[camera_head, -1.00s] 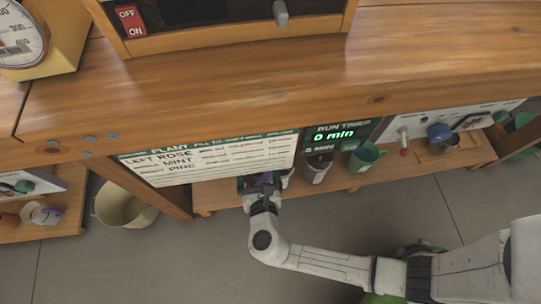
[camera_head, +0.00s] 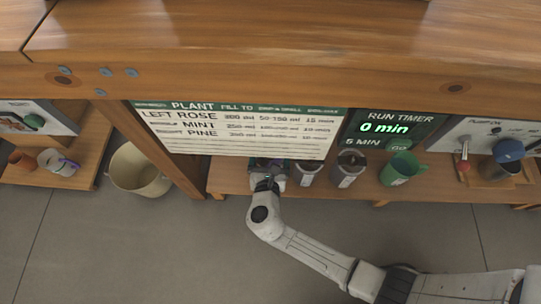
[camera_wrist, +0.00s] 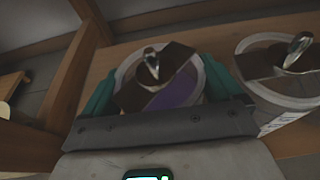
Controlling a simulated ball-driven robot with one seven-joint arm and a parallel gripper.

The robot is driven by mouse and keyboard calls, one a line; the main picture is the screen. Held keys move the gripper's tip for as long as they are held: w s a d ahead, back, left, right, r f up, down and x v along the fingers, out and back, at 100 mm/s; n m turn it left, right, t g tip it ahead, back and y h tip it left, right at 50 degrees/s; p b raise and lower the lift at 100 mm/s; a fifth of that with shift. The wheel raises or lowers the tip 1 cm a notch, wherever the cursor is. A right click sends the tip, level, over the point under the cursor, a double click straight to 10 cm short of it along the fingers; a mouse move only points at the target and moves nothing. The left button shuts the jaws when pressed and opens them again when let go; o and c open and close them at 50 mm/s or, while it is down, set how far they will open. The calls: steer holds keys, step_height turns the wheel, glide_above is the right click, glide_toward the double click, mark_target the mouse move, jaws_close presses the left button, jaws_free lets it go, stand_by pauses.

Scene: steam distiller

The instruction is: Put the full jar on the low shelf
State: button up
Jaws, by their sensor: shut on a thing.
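My gripper (camera_wrist: 160,85) is shut on a round jar (camera_wrist: 180,93) in the wrist view, its teal fingers on either side. The jar has a pale rim, a brown strip with a metal knob across its top, and purple inside. In the head view my gripper (camera_head: 268,172) is at the left part of the low wooden shelf (camera_head: 228,182), under the plant chart, and mostly hides the jar. I cannot tell whether the jar's base touches the shelf.
A similar jar (camera_wrist: 282,82) stands close on the right; it also shows in the head view (camera_head: 306,175).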

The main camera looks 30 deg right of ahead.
steer(key=shift+f, duration=0.25)
steer(key=o, duration=1.7)
steer(key=shift+r, duration=0.1)
steer(key=shift+s+a+r+p, duration=0.15)
steer(key=shift+p, duration=0.15)
steer(key=p+v, duration=0.5)
steer(key=v, duration=0.6)
steer(key=shift+s+a, duration=0.2)
steer(key=shift+a, duration=0.05)
